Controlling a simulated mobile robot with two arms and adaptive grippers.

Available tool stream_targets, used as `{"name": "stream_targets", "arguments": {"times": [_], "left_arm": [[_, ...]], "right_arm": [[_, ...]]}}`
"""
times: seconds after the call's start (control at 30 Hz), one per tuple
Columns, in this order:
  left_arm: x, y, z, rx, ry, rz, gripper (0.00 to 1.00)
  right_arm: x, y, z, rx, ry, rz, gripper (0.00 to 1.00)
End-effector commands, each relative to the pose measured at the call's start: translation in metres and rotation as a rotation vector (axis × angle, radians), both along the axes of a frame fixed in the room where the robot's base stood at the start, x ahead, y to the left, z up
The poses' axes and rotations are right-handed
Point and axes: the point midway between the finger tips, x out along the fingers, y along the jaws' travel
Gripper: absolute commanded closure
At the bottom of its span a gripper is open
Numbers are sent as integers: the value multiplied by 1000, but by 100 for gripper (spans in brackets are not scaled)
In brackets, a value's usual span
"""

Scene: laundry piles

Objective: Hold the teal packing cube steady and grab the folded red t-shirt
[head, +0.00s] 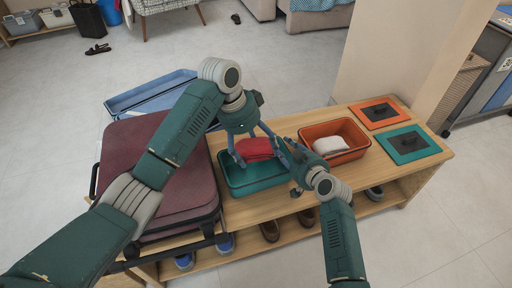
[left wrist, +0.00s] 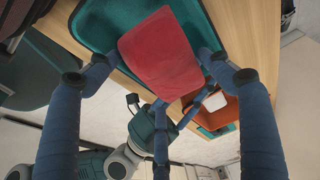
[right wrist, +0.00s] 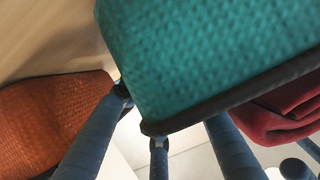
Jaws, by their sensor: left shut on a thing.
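The teal packing cube (head: 228,178) lies open on the wooden bench. The folded red t-shirt (head: 257,148) is at the cube's far side in the head view. My left gripper (head: 260,158) reaches down from above, its fingers on either side of the shirt and shut on it. The left wrist view shows the red shirt (left wrist: 162,55) between those fingers, over the teal cube (left wrist: 98,20). My right gripper (head: 284,150) is at the cube's right side, fingers spread. In the right wrist view the teal wall (right wrist: 210,50) partly hides its fingertips, so contact is unclear.
An orange packing cube (head: 357,128) with a white folded item (head: 330,145) stands right of the teal one. Orange (head: 375,113) and teal (head: 408,145) lids lie farther right. A maroon suitcase (head: 130,150) is at left. Shoes (head: 270,230) sit on the shelf below.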

Motion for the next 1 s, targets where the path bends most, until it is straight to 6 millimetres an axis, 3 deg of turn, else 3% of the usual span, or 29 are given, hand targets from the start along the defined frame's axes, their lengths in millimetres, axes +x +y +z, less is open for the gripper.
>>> {"name": "stream_targets", "arguments": {"times": [0.17,0.6,1.0], "left_arm": [[0,0,0,-1,0,0,51],[0,0,0,-1,-1,0,51],[0,0,0,-1,-1,0,51]], "right_arm": [[-19,-8,7,-2,0,0,68],[-90,-37,39,-2,1,1,68],[-105,-41,42,-6,13,4,68]]}}
